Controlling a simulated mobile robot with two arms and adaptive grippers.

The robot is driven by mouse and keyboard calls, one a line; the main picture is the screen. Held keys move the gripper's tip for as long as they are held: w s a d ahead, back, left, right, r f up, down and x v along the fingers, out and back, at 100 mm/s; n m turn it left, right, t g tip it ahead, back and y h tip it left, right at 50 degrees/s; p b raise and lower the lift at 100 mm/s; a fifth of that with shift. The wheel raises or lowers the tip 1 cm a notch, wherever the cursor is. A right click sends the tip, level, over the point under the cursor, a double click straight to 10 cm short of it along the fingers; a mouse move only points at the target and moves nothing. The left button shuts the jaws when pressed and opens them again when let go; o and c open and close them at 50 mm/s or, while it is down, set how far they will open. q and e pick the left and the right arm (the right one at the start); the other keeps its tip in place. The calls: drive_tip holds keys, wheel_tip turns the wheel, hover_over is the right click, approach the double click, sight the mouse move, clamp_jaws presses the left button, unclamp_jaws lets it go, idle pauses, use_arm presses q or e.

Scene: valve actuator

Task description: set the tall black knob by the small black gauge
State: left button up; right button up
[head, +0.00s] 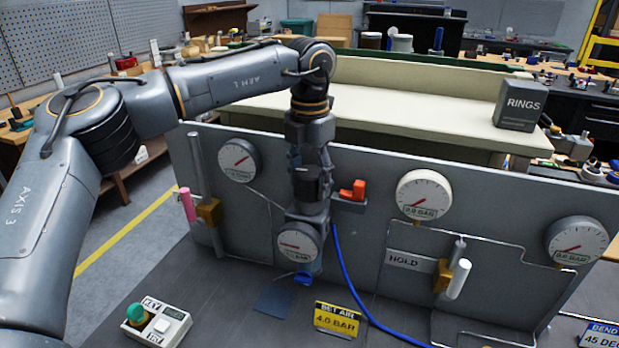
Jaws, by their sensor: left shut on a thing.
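My left gripper (308,183) points down in front of the grey panel, just above a small round gauge with a dark rim (299,243). It is shut on the tall black knob above that gauge. The fingers hide most of the knob, so its turn position cannot be told. The gauge has a white face and a red needle pointing roughly left; its printed value is too small to read. A blue part (303,279) shows below the gauge. A yellow and black card (337,319) in front reads 4.0 BAR. My right gripper is not in view.
The panel (375,245) also carries a left gauge (239,160), a white gauge (423,194), a right gauge (577,241), an orange-red handle (353,190) and brass valves. A blue hose (347,275) runs near the gripper.

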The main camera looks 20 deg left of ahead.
sight(309, 171)
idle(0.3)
use_arm(q)
drive_tip(key=o, duration=1.2)
wheel_tip(309, 171, up, 12)
